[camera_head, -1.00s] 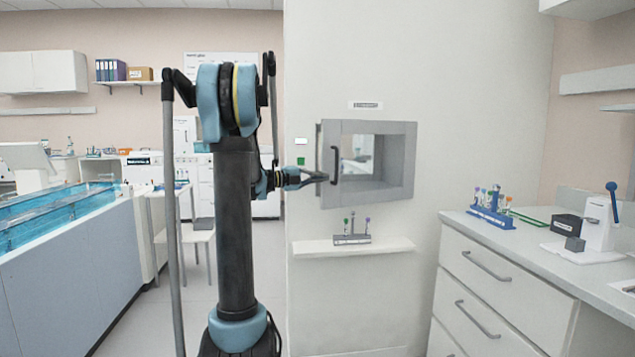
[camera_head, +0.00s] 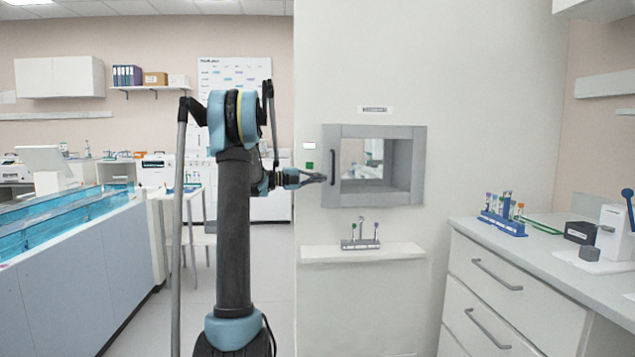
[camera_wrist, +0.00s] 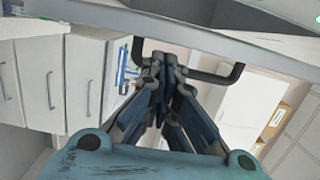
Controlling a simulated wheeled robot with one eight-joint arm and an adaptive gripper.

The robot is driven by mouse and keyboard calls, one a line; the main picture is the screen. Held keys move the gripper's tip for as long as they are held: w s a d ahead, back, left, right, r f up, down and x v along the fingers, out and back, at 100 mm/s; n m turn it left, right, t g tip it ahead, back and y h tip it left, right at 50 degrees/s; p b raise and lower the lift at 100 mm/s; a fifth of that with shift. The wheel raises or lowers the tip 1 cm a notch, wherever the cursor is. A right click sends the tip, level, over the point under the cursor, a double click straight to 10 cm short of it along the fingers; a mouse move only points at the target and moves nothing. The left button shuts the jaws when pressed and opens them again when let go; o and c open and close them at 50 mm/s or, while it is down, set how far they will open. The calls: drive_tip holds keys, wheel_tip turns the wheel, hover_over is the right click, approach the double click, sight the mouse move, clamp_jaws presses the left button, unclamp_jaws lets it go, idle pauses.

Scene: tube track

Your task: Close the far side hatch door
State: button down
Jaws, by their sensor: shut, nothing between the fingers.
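The hatch is set in the white wall; its grey frame (camera_head: 376,132) surrounds an open-looking recess with a bright view through its back. Whether a far panel stands open there I cannot tell. A dark bar handle (camera_head: 333,168) is on the left side of the grey frame or near door. My gripper (camera_head: 323,178) is shut and empty, its tips beside the handle's lower part. In the wrist view my gripper (camera_wrist: 160,62) has its fingers together at the dark handle (camera_wrist: 212,78), overlapping it; contact is unclear. A grey edge (camera_wrist: 200,40) crosses above.
A white shelf (camera_head: 362,253) with a small tube rack (camera_head: 360,236) is below the hatch. A counter with drawers (camera_head: 500,285) stands at right, bearing a blue tube rack (camera_head: 503,222). A blue-topped tank (camera_head: 75,250) is at left. Floor (camera_head: 275,310) shows between.

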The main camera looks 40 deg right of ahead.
drive_tip(key=shift+s, duration=0.1)
idle(0.4)
drive_tip(key=w+v, duration=0.1)
drive_tip(key=v, duration=0.8)
